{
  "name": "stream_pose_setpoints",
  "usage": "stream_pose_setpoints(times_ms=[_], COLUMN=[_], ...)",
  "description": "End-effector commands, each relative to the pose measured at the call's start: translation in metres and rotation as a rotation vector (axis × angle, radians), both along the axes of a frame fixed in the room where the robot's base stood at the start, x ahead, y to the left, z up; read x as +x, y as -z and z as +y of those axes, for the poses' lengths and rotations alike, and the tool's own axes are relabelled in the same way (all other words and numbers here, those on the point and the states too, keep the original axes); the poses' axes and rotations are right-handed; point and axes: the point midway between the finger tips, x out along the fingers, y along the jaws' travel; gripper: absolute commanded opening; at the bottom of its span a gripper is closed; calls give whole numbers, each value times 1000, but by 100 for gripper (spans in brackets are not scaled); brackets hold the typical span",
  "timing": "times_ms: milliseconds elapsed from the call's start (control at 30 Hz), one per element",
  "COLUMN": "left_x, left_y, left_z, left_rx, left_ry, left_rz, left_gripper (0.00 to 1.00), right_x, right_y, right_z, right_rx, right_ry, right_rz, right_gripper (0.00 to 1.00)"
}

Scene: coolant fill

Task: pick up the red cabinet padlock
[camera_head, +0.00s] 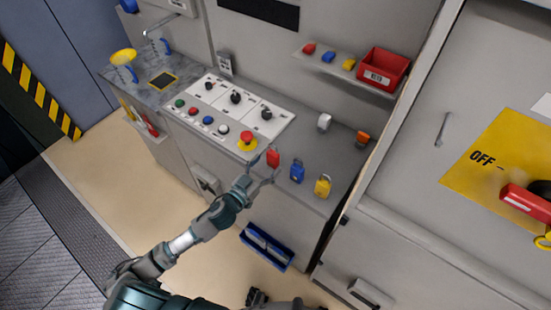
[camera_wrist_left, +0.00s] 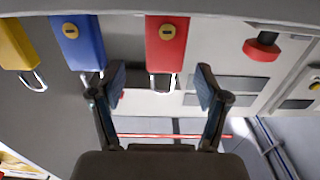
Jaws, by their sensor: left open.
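The red padlock (camera_head: 273,158) stands on the front of the grey counter, at the left end of a row with a blue padlock (camera_head: 297,171) and a yellow padlock (camera_head: 322,185). My left gripper (camera_head: 261,174) is open and empty, close in front of the red padlock. In the left wrist view the red padlock (camera_wrist_left: 167,42) appears inverted, its shackle pointing down between the two spread fingers of my left gripper (camera_wrist_left: 161,84). I see no finger clearly touching it. My right gripper cannot be made out clearly; only dark parts show at the bottom edge.
A control panel (camera_head: 228,108) with a red emergency button (camera_head: 247,139) lies left of the padlocks. Behind them stand a grey padlock (camera_head: 324,122) and an orange one (camera_head: 362,138). A shelf above holds small padlocks and a red bin (camera_head: 383,69). A blue tray (camera_head: 266,246) sits below.

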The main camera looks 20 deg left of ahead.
Motion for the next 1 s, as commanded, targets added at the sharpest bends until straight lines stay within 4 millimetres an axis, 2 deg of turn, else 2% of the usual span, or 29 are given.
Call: stream_pose_setpoints(times_ms=[300, 600, 667, 800, 900, 1000], left_x=[41, 47, 47, 47, 47, 47], left_y=[0, 1, 1, 2, 2, 2], left_z=[-16, -21, -20, -18, -17, -17], left_rx=[2, 4, 2, 1, 1, 1], left_ry=[0, 0, 0, 0, -1, -1], left_rz=[-2, 1, 0, 1, 1, 1], left_gripper=[75, 75, 62, 28, 7, 7], right_x=[-5, -3, -1, 1, 2, 2], right_y=[3, 5, 4, 4, 3, 3], right_z=[0, 1, 1, 0, 0, 0], right_rx=[2, 3, 3, 1, 1, 1], right_ry=[0, -1, -1, -2, -1, -1], right_rz=[2, 0, -2, -6, -6, -6], right_gripper=[0, 0, 0, 0, 0, 0])
